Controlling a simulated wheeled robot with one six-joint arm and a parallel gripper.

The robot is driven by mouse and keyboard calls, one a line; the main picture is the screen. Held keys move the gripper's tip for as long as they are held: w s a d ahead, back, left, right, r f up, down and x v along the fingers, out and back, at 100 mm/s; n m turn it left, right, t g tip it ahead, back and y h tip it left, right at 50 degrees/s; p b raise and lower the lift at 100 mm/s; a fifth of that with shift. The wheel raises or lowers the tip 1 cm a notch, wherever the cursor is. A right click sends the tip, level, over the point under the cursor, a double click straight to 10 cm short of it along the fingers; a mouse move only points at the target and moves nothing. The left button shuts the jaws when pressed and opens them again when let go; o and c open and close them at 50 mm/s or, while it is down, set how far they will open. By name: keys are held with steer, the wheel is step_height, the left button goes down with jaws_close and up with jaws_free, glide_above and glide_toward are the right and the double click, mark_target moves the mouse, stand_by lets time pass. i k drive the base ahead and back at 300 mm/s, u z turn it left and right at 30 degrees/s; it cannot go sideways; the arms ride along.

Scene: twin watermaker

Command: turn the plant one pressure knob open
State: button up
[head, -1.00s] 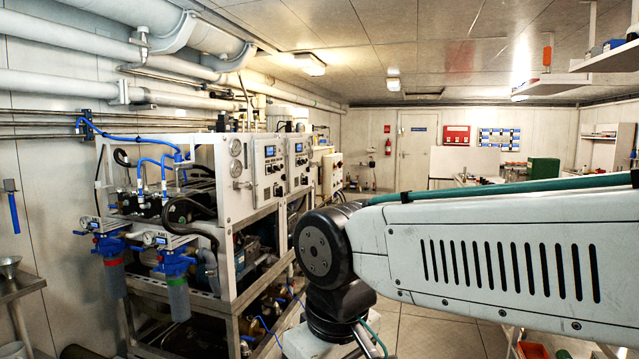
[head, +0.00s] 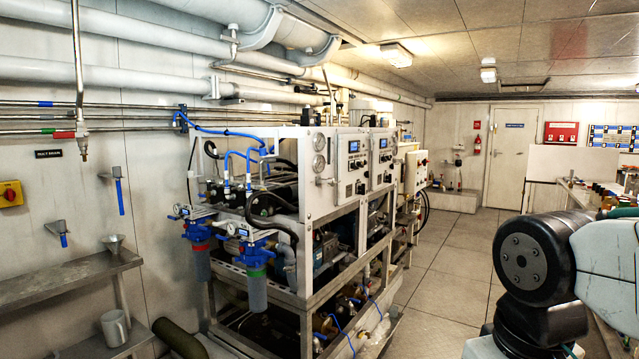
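The watermaker rack (head: 305,215) stands against the left wall, in the middle of the head view. Two white control panels with small blue displays sit on its front: a nearer panel (head: 352,170) and a farther panel (head: 382,160). Small dark knobs (head: 361,187) show low on the nearer panel. Two round gauges (head: 319,153) sit on the white plate left of it. I cannot read which panel belongs to plant one or tell how the pressure knob is set. My arm shows at the right edge; my gripper is out of view.
Two blue-topped filter housings (head: 257,270) hang at the rack's near end. A metal shelf (head: 70,275) with a funnel and a jug (head: 115,328) stands at the left. Tiled floor (head: 450,265) lies clear between the rack and my arm.

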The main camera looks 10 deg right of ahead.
mark_target(330, 182)
steer(key=u, duration=0.95)
steer(key=i, duration=0.9)
steer(key=z, duration=1.25)
